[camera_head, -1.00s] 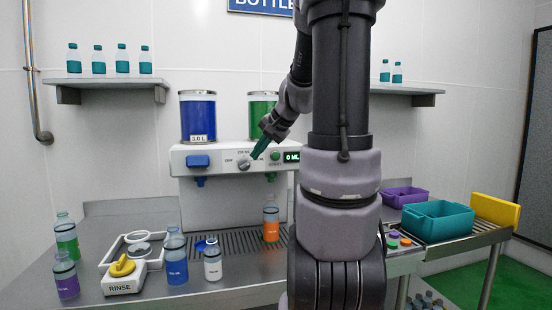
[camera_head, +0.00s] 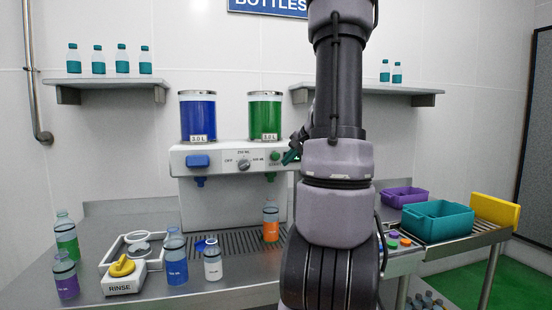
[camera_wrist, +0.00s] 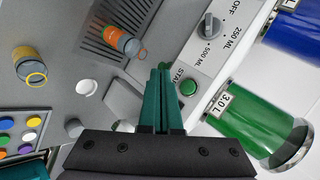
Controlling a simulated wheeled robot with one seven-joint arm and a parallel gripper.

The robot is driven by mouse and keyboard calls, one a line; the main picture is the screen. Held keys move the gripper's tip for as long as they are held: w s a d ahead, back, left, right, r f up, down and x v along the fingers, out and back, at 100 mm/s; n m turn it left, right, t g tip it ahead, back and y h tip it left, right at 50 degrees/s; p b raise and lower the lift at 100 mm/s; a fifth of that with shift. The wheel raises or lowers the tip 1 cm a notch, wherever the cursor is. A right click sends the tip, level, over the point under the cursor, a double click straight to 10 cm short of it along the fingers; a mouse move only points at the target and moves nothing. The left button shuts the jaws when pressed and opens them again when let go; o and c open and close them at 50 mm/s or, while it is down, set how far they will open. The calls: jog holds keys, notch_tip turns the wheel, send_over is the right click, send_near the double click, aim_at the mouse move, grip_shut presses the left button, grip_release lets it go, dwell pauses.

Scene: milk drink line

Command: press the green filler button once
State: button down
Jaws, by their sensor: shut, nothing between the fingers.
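The green filler button (camera_head: 275,156) is on the right part of the white filler machine's front panel (camera_head: 222,160). In the wrist view the green button (camera_wrist: 188,88) sits by the lettering "START", just right of my fingertips. My gripper (camera_wrist: 165,70) has teal fingers held together with nothing between them. In the head view my gripper (camera_head: 288,157) is just right of the green button, in front of the panel. Whether the fingertips touch the panel cannot be told. The dial (camera_head: 243,165) shows in the head view; in the wrist view the dial (camera_wrist: 210,27) points toward 500 ML.
A blue tank (camera_head: 198,117) and a green tank (camera_head: 265,117) stand on the machine. An orange bottle (camera_head: 271,224) stands on the drip grate below. Several other bottles and the rinse station (camera_head: 123,275) are at left. Teal (camera_head: 437,222) and purple bins (camera_head: 404,197) are at right.

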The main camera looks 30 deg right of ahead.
send_near(275, 160)
jog(key=shift+w+a+f, duration=0.3)
jog(key=shift+w+f, duration=0.45)
jog(key=shift+f, duration=0.3)
jog(key=shift+w+a+f, duration=0.25)
jog(key=shift+w+f, duration=0.45)
jog(key=shift+f, duration=0.3)
dwell(0.4)
jog(key=shift+w+d, duration=0.1)
jog(key=shift+w, duration=0.3)
jog(key=shift+w+d, duration=0.15)
jog(key=shift+w, duration=0.25)
dwell(0.7)
jog(key=shift+s, duration=0.15)
jog(key=shift+s+a, duration=0.25)
jog(key=shift+s, duration=0.45)
jog(key=shift+s+a, duration=0.25)
jog(key=shift+s, duration=0.55)
jog(key=shift+s+a, duration=0.2)
jog(key=shift+s, duration=0.6)
jog(key=shift+s+a, duration=0.25)
jog(key=shift+s, duration=0.55)
